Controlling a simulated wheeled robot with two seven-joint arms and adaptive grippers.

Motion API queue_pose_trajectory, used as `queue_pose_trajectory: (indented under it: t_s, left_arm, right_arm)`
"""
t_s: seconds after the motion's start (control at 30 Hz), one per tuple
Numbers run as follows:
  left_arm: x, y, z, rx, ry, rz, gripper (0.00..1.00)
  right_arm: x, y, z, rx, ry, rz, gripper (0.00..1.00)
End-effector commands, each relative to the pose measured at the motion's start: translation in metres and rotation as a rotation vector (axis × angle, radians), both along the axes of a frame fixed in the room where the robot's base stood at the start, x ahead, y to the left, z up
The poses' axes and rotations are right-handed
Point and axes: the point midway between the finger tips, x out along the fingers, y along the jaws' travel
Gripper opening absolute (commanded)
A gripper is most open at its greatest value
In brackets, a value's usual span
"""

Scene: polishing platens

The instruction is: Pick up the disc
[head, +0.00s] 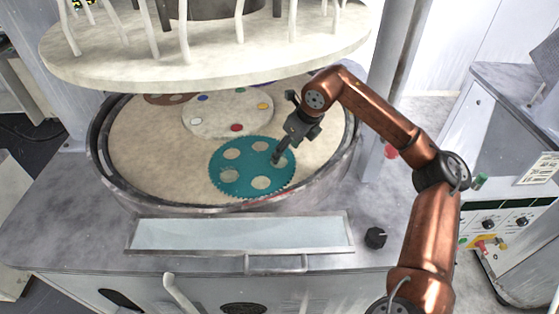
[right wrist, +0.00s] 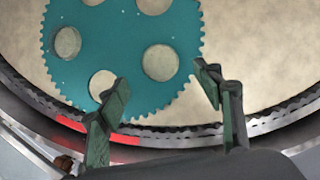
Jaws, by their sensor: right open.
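The disc (head: 244,176) is a teal, toothed wheel with several round holes. It lies flat on the beige lower platen, near the front rim. My right gripper (head: 277,157) is over the disc's right side in the head view. In the right wrist view, the disc (right wrist: 118,50) fills the upper left and my right gripper (right wrist: 165,92) has its two fingers spread, with nothing between them but the disc's toothed edge and platen beyond. I cannot tell the exact height of the fingertips above the disc. My left gripper is not in view.
The lower platen (head: 140,150) sits inside a raised dark metal rim (head: 101,165). A large upper plate (head: 210,65) hangs above its back part. A pale hub (head: 225,112) with coloured dots is at the centre. A brown disc (head: 168,99) lies behind. A black knob (head: 376,238) stands on the front ledge.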

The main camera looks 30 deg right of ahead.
Motion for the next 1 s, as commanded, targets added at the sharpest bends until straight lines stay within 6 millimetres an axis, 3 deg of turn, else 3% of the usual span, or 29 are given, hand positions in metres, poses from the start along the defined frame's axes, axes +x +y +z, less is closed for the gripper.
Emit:
queue_pose_trajectory:
  t_s: [0.23,0.53,0.77,1.0]
  left_arm:
    - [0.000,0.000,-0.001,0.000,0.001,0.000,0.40]
    - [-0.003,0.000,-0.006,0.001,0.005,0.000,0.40]
    - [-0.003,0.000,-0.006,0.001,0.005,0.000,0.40]
    - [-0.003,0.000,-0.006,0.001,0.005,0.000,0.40]
  right_arm:
    - [0.009,0.003,-0.007,0.000,0.002,0.001,0.60]
    - [0.023,0.006,-0.045,-0.001,0.003,0.001,0.60]
    - [0.024,0.007,-0.047,-0.001,0.002,0.001,0.60]
    - [0.024,0.007,-0.048,-0.001,0.003,0.001,0.46]
